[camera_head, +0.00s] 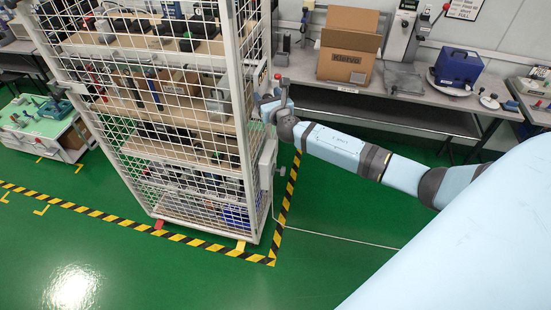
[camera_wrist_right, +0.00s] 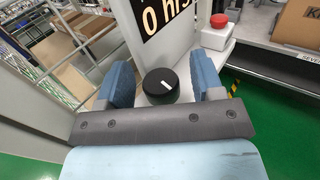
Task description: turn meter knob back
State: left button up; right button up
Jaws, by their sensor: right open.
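The black round knob (camera_wrist_right: 160,86) has a short white pointer line on its face, lying aslant. It sits on a pale panel (camera_wrist_right: 186,52) below a black sign with white writing that ends in "0 hrs". My right gripper (camera_head: 273,103) is at the right side of the mesh cage. In the right wrist view its two blue fingers (camera_wrist_right: 163,80) are open, one on each side of the knob, with a visible gap to it on both sides. The knob is too small to make out in the head view. My left gripper is not in view.
The wire mesh cage (camera_head: 239,120) with loaded shelves stands left of my right arm. A grey bench (camera_head: 425,101) behind carries a cardboard box (camera_head: 347,62) and a blue case (camera_head: 458,68). A red button (camera_wrist_right: 219,20) is right of the knob. Green floor is clear in front.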

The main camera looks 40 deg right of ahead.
jog(key=s+a+h+b, duration=0.15)
jog(key=s+a, duration=0.25)
jog(key=s, duration=1)
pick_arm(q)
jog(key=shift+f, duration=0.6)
pick_arm(e)
jog(key=s+a+f+m+g+y, duration=0.5)
jog(key=s+a+f+m, duration=0.6)
jog(key=f+m, duration=0.4)
jog(key=shift+s+a, duration=0.3)
jog(key=shift+s, duration=0.15)
jog(key=shift+y, duration=0.25)
jog(key=w+d+r+m+t+h+b, duration=0.25)
jog(key=w+d+r+m+t, duration=0.25)
jog(key=w+d+r+m, duration=1.2)
jog(key=w+m+p, duration=0.1)
jog(key=w, duration=0.2)
jog(key=w+a+f+m, duration=0.1)
jog(key=w, duration=0.2)
jog(key=w+f+m+p, duration=0.1)
jog(key=w, duration=0.2)
jog(key=shift+a+f+p, duration=0.1)
jog(key=shift+a+p, duration=0.1)
jog(key=shift+p, duration=0.1)
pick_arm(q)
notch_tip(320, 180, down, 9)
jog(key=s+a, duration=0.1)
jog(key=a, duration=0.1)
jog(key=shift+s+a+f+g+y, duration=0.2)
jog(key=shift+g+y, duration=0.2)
